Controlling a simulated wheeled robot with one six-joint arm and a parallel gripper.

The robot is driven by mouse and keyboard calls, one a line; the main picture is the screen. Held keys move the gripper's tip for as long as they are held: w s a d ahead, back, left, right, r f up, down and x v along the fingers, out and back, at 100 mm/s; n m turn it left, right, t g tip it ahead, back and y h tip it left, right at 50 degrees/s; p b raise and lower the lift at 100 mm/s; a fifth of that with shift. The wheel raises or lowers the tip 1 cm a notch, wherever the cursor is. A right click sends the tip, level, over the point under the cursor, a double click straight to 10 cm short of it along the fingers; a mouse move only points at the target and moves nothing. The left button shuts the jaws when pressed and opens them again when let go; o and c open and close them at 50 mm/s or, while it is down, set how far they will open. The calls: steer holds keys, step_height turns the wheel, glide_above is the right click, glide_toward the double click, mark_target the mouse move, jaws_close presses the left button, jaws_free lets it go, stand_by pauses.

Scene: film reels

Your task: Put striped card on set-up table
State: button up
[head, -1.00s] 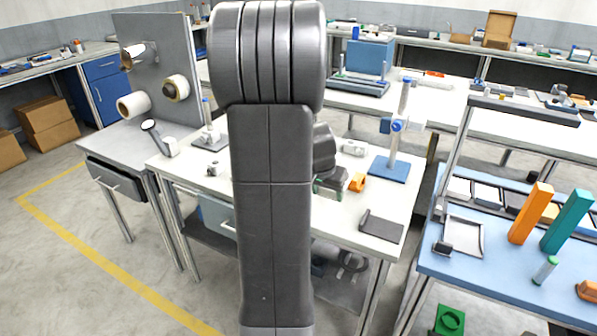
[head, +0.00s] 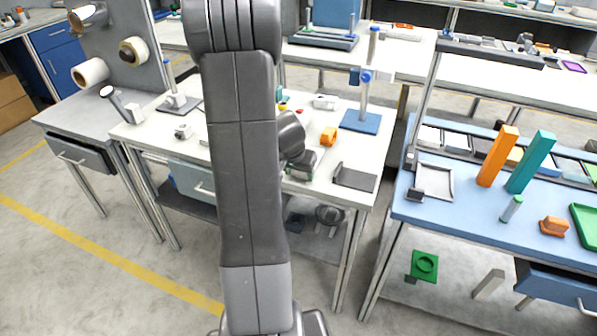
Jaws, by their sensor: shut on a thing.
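My arm fills the middle of the head view and covers part of the white-topped table (head: 345,113). My wrist and gripper (head: 300,172) show only partly, just right of the upper arm, over the front of that table. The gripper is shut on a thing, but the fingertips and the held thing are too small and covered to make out. I cannot pick out a striped card anywhere. No label shows which table is the set-up table.
An orange block (head: 328,136), a dark grey tray (head: 355,177) and a blue-based stand (head: 361,121) are on the white table. The blue-topped table (head: 440,206) at right holds an orange block (head: 498,157) and a teal block (head: 531,161). Floor at front left is clear.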

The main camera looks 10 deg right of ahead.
steer(key=shift+f, duration=0.2)
steer(key=o, duration=1)
steer(key=shift+r, duration=0.1)
steer(key=shift+r+p, duration=0.3)
steer(key=shift+r, duration=0.15)
steer(key=p+v, duration=0.1)
steer(key=v, duration=1)
steer(key=shift+s+a+r, duration=0.1)
steer(key=shift+r, duration=0.15)
